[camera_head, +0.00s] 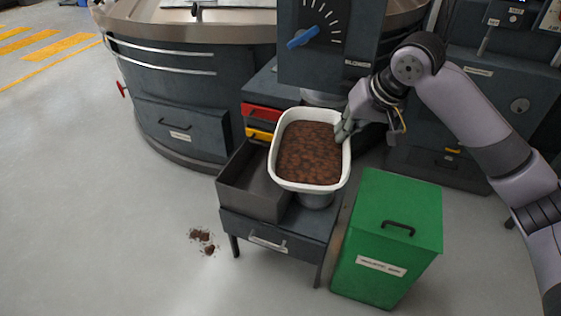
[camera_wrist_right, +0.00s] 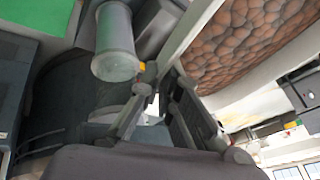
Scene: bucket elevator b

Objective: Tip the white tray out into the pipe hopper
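The white tray (camera_head: 345,165) is full of brown beans (camera_head: 309,153) and looks roughly level. It is above the low dark stand, overlapping the open grey box. My right gripper (camera_head: 345,128) is at the tray's right rim and appears shut on it; the tray wall and beans also show in the right wrist view (camera_wrist_right: 240,40). A round metal cylinder (camera_head: 316,200) shows below the tray's near edge, partly hidden by it. I cannot tell whether this is the pipe hopper. My left gripper is not in view.
An open grey box (camera_head: 238,190) sits on the dark stand (camera_head: 270,232). A green lidded bin (camera_head: 390,235) stands at the right. A control box with a blue knob (camera_head: 303,38) hangs behind the tray. Brown crumbs (camera_head: 202,238) lie on open floor at the left.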

